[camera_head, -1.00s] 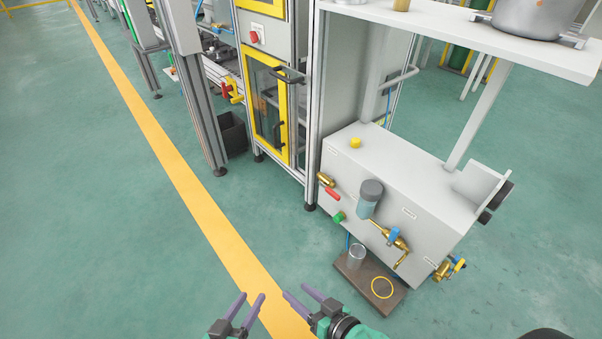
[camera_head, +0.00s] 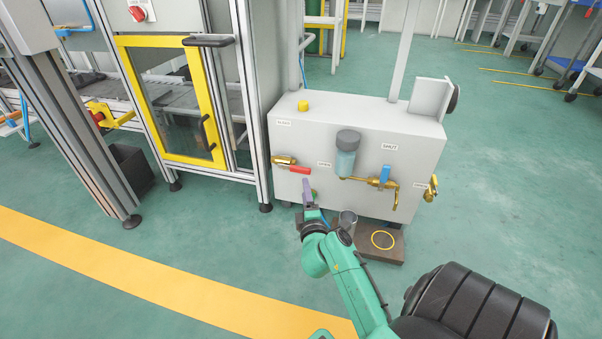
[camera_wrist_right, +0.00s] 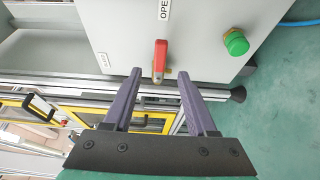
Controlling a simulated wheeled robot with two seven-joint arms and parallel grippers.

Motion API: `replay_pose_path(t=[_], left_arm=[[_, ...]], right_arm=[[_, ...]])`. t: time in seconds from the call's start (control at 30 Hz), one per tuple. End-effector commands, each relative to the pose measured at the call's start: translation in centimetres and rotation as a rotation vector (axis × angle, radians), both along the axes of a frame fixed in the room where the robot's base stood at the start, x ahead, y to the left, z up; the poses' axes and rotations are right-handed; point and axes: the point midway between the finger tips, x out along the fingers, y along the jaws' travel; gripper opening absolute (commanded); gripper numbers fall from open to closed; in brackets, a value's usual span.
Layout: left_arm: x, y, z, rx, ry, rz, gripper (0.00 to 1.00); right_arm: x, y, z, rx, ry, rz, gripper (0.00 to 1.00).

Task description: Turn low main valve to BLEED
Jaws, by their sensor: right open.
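A brass valve (camera_head: 284,160) with a red lever handle (camera_head: 299,170) is on the left of the grey box's front face. The lever lies roughly level and points right, toward a label that reads OPEN (camera_head: 324,163). Another label (camera_head: 283,122) above the valve is too small to read surely. My right gripper (camera_head: 307,188) is open just below and in front of the lever. In the right wrist view the red lever (camera_wrist_right: 160,60) shows between the two spread fingertips (camera_wrist_right: 160,74), with nothing gripped. My left gripper is not in view.
A green knob (camera_wrist_right: 236,42) sits near the lever. A clear-bowled filter (camera_head: 346,158) and a blue-handled valve (camera_head: 385,175) labelled SHUT are to the right. A yellow-framed cabinet (camera_head: 122,42) stands left. A brown base (camera_head: 398,252) carries a glass and a yellow ring.

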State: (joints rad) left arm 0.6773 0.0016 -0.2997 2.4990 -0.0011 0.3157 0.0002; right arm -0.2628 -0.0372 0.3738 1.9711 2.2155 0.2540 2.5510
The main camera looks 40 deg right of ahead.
Motion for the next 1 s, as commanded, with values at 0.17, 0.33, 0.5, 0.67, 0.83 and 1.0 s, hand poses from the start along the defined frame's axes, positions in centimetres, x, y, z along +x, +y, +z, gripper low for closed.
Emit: replay_pose_path(t=[0.17,0.33,0.5,0.67,0.83,1.0], left_arm=[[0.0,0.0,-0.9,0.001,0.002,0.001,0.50],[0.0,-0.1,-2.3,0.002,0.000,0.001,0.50],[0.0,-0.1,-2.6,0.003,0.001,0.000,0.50],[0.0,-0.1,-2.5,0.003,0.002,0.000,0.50],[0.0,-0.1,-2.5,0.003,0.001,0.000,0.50],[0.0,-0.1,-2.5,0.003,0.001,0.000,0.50]], right_arm=[[4.3,-2.8,-0.1,-0.009,0.000,0.001,0.57],[7.5,-4.8,-0.3,-0.008,0.000,0.002,0.57],[8.9,-5.7,-0.1,-0.006,0.002,0.001,0.57],[8.9,-5.7,0.0,-0.005,0.004,0.001,0.57],[8.9,-5.7,0.0,-0.005,0.003,0.002,0.19],[8.9,-5.7,0.0,-0.006,0.004,0.002,0.00]])
